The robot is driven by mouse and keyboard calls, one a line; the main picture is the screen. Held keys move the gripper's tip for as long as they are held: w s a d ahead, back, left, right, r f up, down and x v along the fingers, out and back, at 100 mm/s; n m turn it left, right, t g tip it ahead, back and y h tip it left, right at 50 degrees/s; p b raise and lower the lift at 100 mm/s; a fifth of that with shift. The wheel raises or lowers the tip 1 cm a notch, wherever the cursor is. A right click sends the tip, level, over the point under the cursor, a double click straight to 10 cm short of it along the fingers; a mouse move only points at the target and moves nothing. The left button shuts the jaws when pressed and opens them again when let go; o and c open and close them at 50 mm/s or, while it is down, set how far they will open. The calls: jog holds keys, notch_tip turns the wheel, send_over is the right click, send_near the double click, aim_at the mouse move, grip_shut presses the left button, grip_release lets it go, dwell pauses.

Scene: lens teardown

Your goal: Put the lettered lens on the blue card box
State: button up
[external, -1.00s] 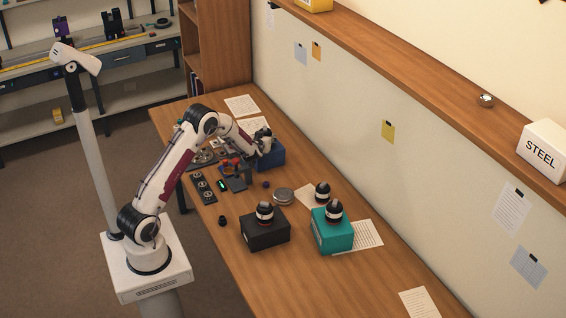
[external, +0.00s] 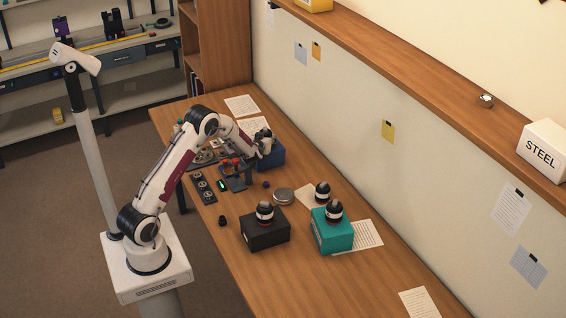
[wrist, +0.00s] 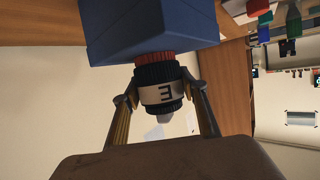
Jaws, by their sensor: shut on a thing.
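The lettered lens (wrist: 160,91) is a dark barrel with a pale band bearing a letter that looks like an E, and a red-orange ring at its box end. My gripper (wrist: 161,100) is shut on it, one finger on each side. The blue card box (wrist: 150,22) is right at the lens's red-ringed end in the wrist view; they appear to touch. In the external view my gripper (external: 264,148) is at the blue card box (external: 272,158) near the wall; the held lens is hard to make out there.
Other dark lenses stand on a black box (external: 265,232), on a teal box (external: 332,237) and on the table near a paper (external: 322,192). The table's near right is mostly clear.

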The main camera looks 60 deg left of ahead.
jog(key=o, duration=1.6)
jog(key=shift+s+d+f, duration=0.1)
jog(key=shift+s+f, duration=0.05)
jog(key=shift+f, duration=0.6)
jog(key=shift+r, duration=0.25)
jog(key=shift+r, duration=0.15)
jog(key=shift+r, duration=0.55)
jog(key=shift+v, duration=5.9)
jog(key=shift+r, duration=0.15)
